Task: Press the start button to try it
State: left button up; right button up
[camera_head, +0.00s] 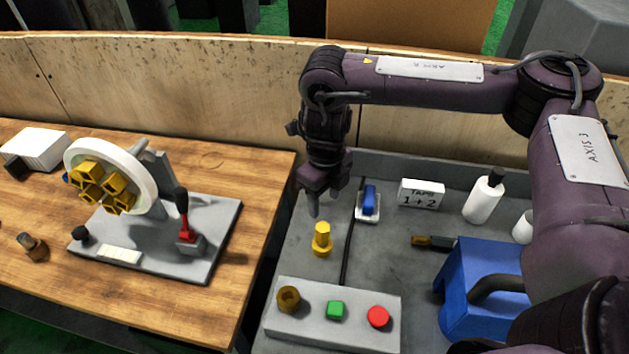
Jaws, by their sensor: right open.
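A grey control box (288,325) stands at the front of the grey work surface. No label tells which is the start button. My right gripper (316,205) points down behind the box, above and apart from the buttons, near a yellow peg-like part (322,240). It is open, and nothing shows between its fingers. My left gripper is not in view.
A wheel fixture on a grey plate (190,262) stands on the wooden table (180,320) at left.

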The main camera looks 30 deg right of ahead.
aim_at(335, 309)
jog(key=k, duration=1.5)
